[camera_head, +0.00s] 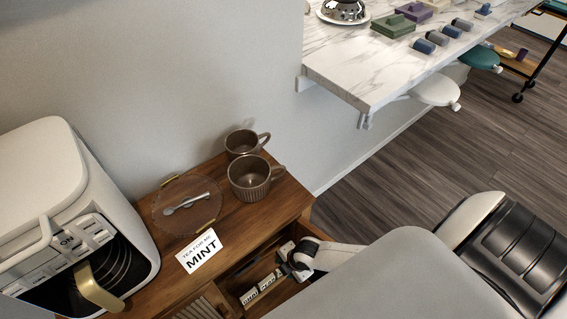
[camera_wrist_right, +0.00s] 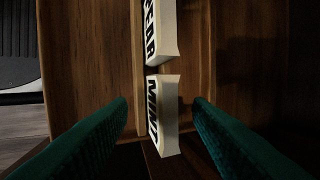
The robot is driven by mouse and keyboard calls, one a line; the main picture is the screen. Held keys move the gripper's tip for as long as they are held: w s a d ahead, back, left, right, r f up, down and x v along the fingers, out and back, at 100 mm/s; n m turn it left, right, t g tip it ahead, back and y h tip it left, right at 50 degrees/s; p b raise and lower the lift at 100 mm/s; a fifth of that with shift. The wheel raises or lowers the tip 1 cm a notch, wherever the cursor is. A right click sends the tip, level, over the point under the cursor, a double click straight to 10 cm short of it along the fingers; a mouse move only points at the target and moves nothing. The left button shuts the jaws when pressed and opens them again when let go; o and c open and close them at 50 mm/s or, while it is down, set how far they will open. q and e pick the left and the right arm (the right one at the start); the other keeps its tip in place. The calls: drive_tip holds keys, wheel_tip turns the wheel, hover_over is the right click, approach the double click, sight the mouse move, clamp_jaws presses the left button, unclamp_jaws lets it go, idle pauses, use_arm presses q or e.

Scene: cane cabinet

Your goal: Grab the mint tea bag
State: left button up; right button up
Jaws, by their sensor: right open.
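The mint tea bag (camera_wrist_right: 162,112) is a small white packet with black MINT lettering, standing on edge in the open wooden drawer (camera_head: 234,284). In the right wrist view it sits between my right gripper's green fingers (camera_wrist_right: 160,108), with a gap on both sides. The fingers are open and hold nothing. In the head view my right gripper (camera_head: 292,261) reaches into the drawer at the packets; its fingertips are hard to make out. A second white packet (camera_wrist_right: 161,32), its label partly cut off, is in line beyond the mint one. My left gripper is out of view.
A white card reading MINT (camera_head: 199,250) is on the cabinet top (camera_head: 262,215). A glass plate with a spoon (camera_head: 172,218), two brown mugs (camera_head: 250,178) and a white appliance (camera_head: 60,200) stand there too. The drawer's wooden walls are close around the packets.

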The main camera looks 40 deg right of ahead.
drive_tip(key=shift+x, duration=0.8)
drive_tip(key=shift+w, duration=0.1)
clamp_jaws()
